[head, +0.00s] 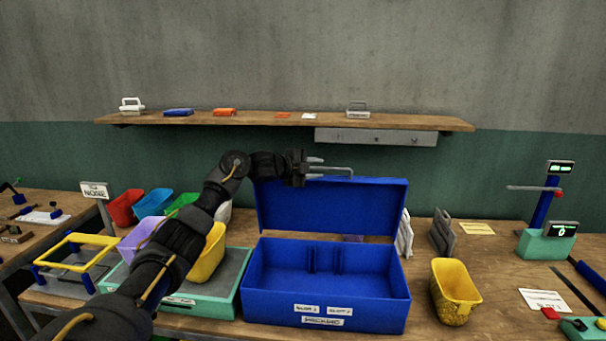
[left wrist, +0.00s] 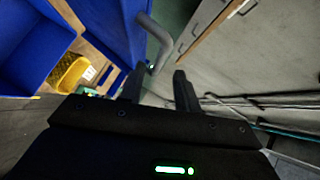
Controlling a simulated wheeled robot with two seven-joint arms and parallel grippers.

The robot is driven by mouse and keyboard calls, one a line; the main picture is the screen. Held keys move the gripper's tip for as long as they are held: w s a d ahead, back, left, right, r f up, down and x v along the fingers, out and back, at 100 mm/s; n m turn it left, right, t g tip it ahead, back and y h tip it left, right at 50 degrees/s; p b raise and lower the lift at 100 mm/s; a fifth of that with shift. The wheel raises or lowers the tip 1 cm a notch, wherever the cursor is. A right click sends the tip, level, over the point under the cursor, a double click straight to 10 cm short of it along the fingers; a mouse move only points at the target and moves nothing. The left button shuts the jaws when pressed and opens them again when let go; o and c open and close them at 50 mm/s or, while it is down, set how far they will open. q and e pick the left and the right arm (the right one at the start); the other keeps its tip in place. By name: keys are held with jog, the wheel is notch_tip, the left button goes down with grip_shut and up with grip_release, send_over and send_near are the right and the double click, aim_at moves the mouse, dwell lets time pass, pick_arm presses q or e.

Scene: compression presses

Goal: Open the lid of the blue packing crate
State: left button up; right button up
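The blue packing crate (head: 270,300) stands on the bench with its inside showing. Its blue lid (head: 340,207) stands raised at the back, nearly upright. A grey bar handle (head: 340,169) sits at the lid's top edge; in the left wrist view the handle (left wrist: 162,42) curves out from the blue lid (left wrist: 112,25). My left gripper (head: 316,167) is at the lid's upper edge, next to the handle. In the left wrist view its fingers (left wrist: 160,72) are apart, with the handle just beyond the tips and no clear grip on it. My right gripper is not in view.
A yellow bin (head: 455,292) stands right of the crate, and a green-rimmed scale-like tray (head: 225,300) is close on its left. Several coloured bins, such as the red one (head: 122,208), stand at the left. A wooden shelf (head: 270,118) runs along the wall above the lid.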

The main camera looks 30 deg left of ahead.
pick_arm(q)
jog(key=b+v, duration=0.2)
jog(key=v, duration=0.4)
jog(key=shift+r, duration=0.1)
